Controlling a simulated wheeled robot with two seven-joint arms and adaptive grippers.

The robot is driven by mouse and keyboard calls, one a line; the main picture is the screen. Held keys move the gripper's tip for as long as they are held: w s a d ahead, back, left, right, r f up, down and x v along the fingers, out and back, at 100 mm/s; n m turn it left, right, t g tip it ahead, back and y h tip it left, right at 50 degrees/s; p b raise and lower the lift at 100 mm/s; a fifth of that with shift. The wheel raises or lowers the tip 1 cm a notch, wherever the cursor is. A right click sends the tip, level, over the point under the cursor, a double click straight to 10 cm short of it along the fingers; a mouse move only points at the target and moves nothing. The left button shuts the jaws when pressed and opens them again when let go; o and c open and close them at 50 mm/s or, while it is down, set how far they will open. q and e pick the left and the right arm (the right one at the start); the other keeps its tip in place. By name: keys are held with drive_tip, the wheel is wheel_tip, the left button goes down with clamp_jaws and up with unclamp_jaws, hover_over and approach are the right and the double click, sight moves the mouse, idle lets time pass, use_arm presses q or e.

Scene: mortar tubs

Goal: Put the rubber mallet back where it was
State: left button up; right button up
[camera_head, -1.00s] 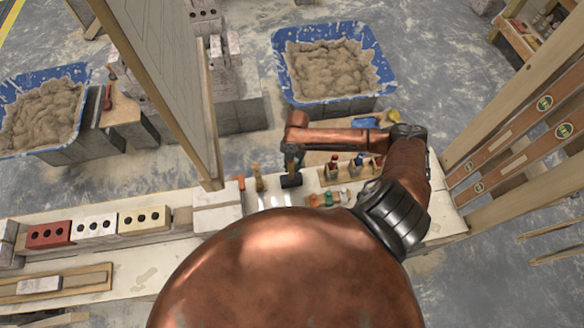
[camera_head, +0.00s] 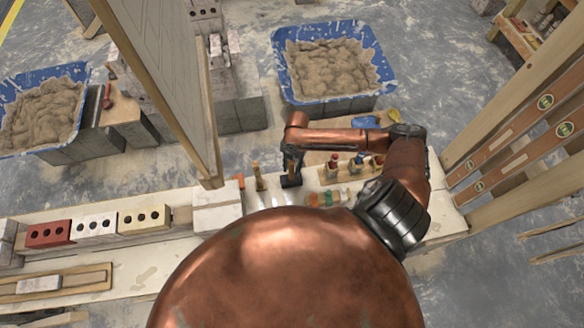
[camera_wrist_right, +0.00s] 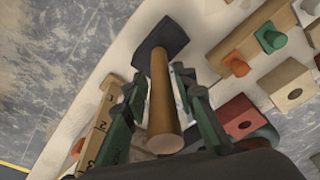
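The rubber mallet (camera_head: 291,181) stands at the bench's back edge with its black head down; in the wrist view the head (camera_wrist_right: 158,38) and the wooden handle (camera_wrist_right: 163,100) show, the handle's round end towards the camera. My right gripper (camera_wrist_right: 163,84) has its two green-dark fingers on either side of the handle, with a gap beside it, so it looks open around the handle. In the head view my right gripper (camera_head: 291,160) is just above the mallet's head. My left gripper is not in view.
A wooden rack (camera_head: 325,177) with small coloured-topped items stands right of the mallet. A wooden-handled tool (camera_head: 258,176) and a pale block (camera_head: 216,212) are to its left. A blue mortar tub (camera_head: 326,98) is behind the bench.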

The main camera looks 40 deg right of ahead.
drive_tip(key=shift+o, duration=1.3)
wheel_tip(320, 180, up, 12)
drive_tip(key=d, duration=0.2)
drive_tip(key=shift+w, duration=0.4)
drive_tip(key=shift+f, duration=0.1)
